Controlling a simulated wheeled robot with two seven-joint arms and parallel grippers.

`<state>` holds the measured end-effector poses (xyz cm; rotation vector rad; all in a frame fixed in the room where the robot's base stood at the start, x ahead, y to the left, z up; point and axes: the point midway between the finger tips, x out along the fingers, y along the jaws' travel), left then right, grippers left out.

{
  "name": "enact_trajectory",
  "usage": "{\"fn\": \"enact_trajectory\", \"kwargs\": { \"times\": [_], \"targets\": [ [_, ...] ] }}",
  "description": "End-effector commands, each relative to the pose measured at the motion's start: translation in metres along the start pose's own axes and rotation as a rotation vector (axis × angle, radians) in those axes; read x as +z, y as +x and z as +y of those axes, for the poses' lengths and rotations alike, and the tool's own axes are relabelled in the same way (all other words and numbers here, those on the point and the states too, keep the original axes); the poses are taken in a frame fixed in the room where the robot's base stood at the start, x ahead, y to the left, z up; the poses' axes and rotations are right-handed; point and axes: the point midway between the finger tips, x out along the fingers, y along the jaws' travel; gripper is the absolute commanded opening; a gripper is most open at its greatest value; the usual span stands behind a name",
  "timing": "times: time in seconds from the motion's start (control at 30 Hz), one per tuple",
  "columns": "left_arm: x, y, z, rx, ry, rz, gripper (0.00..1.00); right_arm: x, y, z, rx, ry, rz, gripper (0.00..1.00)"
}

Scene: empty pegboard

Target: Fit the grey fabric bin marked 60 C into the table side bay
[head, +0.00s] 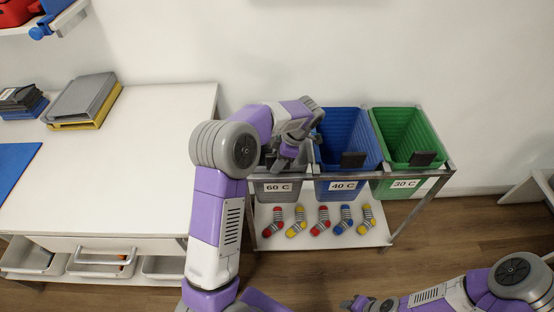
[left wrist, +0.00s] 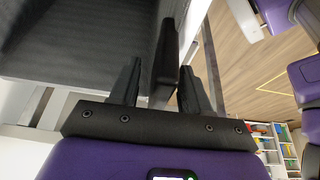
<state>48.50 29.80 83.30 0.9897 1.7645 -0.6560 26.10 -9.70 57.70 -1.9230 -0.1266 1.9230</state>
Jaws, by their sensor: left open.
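The grey bin (head: 283,196) marked 60 C hangs in the leftmost bay of the metal rack (head: 352,176), the bay nearest the white table, in the head view. My left arm hides much of its top. My left gripper (head: 287,155) is over the bin's front part. In the left wrist view, the left gripper (left wrist: 160,88) is open, its fingers on either side of the bin's black handle tab (left wrist: 168,50); contact cannot be told. The grey bin wall (left wrist: 85,40) fills the upper left there. My right gripper (head: 357,303) is low at the bottom edge, its jaws unclear.
A blue bin (head: 348,135) marked 40 C and a green bin (head: 398,135) marked 30 C fill the other bays. Several striped socks (head: 320,222) lie on the lower shelf (head: 350,237).

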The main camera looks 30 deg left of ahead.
Motion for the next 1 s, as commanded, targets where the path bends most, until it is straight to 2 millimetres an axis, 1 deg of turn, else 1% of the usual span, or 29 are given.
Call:
{"fn": "enact_trajectory", "kwargs": {
  "times": [0.1, 0.17, 0.27, 0.5, 0.6, 0.7, 0.83, 1.0],
  "targets": [
    [-0.001, -0.003, 0.000, 0.000, 0.000, 0.000, 0.47, 0.000, -0.002, -0.001, 0.000, 0.000, 0.000, 0.43],
    [-0.001, -0.009, 0.000, 0.002, 0.001, -0.001, 0.47, 0.000, -0.005, -0.002, 0.000, 0.000, 0.000, 0.43],
    [-0.001, -0.026, 0.000, 0.003, 0.000, -0.002, 0.47, 0.001, -0.010, -0.004, 0.000, 0.000, 0.000, 0.43],
    [-0.002, -0.080, 0.001, 0.004, 0.000, -0.001, 0.47, 0.001, -0.027, -0.010, 0.000, 0.000, 0.000, 0.43],
    [-0.001, -0.098, 0.000, 0.003, 0.002, -0.002, 0.47, 0.001, -0.033, -0.012, 0.000, 0.000, 0.000, 0.43],
    [-0.001, -0.112, 0.000, 0.001, 0.001, 0.000, 0.47, 0.002, -0.037, -0.014, 0.000, 0.000, 0.000, 0.43],
    [-0.001, -0.121, 0.000, 0.000, 0.000, 0.001, 0.47, 0.002, -0.039, -0.015, 0.000, 0.000, 0.000, 0.43],
    [-0.001, -0.123, 0.000, -0.001, 0.001, 0.000, 0.47, 0.002, -0.039, -0.015, 0.000, 0.000, 0.000, 0.43]
  ]
}}
